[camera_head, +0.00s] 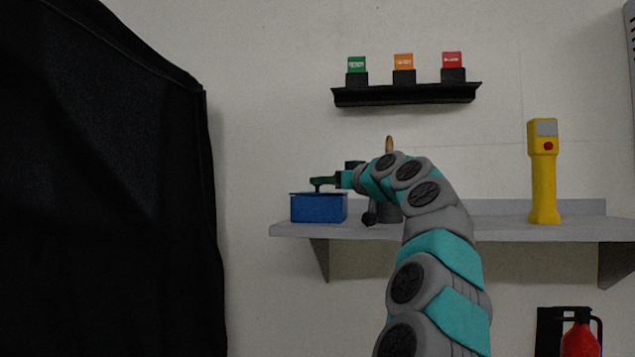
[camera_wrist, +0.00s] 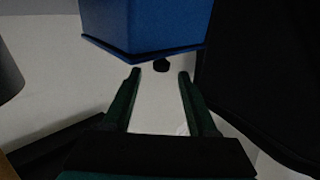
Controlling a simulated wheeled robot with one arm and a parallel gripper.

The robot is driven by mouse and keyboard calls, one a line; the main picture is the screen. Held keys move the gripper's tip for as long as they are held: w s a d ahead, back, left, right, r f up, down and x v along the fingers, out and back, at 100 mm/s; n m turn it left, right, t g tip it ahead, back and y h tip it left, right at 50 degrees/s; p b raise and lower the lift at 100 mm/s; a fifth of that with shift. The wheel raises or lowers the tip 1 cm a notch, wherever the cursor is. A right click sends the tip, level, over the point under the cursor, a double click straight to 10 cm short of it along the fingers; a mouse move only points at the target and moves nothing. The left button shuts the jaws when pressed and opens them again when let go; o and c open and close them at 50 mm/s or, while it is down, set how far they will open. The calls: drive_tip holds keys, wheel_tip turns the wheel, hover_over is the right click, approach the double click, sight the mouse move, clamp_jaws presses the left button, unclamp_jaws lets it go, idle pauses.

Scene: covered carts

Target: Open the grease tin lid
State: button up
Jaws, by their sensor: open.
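The grease tin appears to be the blue box (camera_head: 319,208) standing on the grey shelf. It has a thin dark lid (camera_head: 304,193) that sits flat and closed on it. In the wrist view the tin (camera_wrist: 145,25) shows upside down at the top, with its lid's edge (camera_wrist: 112,49) and a small black knob (camera_wrist: 161,66). My gripper (camera_head: 318,183) is at the height of the knob, above the lid. In the wrist view its two open fingers (camera_wrist: 159,74) have the knob between and just beyond their tips, with gaps on both sides.
A dark pot (camera_head: 390,212) stands right of the tin, partly hidden behind my arm. A yellow handheld device (camera_head: 543,175) stands farther right on the shelf (camera_head: 480,228). A large black cover (camera_head: 100,190) fills the left side. A small rack (camera_head: 405,95) hangs above.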

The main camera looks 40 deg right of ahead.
drive_tip(key=shift+w+d+p, duration=0.1)
drive_tip(key=shift+w+p, duration=0.45)
drive_tip(key=shift+w, duration=1.7)
clamp_jaws()
